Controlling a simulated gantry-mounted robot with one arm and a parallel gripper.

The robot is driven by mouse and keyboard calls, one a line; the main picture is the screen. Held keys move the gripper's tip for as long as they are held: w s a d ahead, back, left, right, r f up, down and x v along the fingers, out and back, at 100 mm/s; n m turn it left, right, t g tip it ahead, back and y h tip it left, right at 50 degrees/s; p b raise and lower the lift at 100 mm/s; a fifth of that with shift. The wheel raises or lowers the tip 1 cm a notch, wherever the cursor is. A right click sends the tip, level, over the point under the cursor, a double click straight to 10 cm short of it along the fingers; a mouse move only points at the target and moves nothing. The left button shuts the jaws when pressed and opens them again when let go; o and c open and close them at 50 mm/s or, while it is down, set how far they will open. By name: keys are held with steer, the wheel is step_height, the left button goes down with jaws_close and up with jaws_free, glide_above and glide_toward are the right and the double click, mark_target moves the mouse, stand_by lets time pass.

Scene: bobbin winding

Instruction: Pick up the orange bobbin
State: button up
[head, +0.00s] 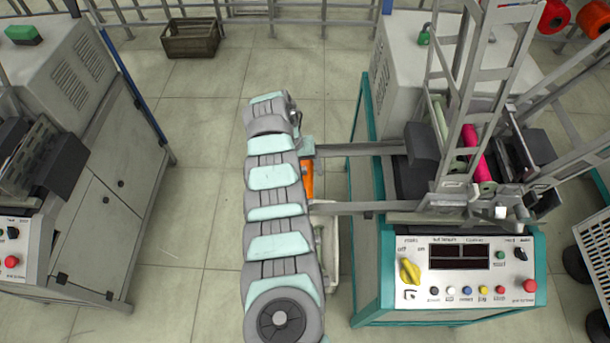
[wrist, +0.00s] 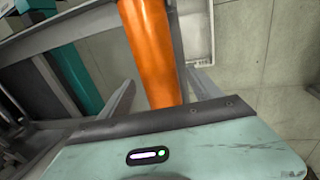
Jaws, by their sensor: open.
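The orange bobbin (head: 307,180) shows only in part in the head view, just right of my arm, between two grey rails. In the wrist view the orange bobbin (wrist: 148,45) is large and runs from the top edge down between my fingers. My gripper (wrist: 161,80) is open, with one finger on each side of the bobbin. I cannot tell whether the fingers touch it. In the head view my arm hides most of the gripper and the bobbin's left side.
Two grey rails (head: 365,150) reach left from the winding machine (head: 450,280). A pink bobbin (head: 474,150) sits in its frame. A white bin (head: 330,245) is partly hidden below the rails. Another machine (head: 95,190) stands at left, with open floor (head: 200,200) between.

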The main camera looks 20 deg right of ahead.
jaws_close()
stand_by(0.8)
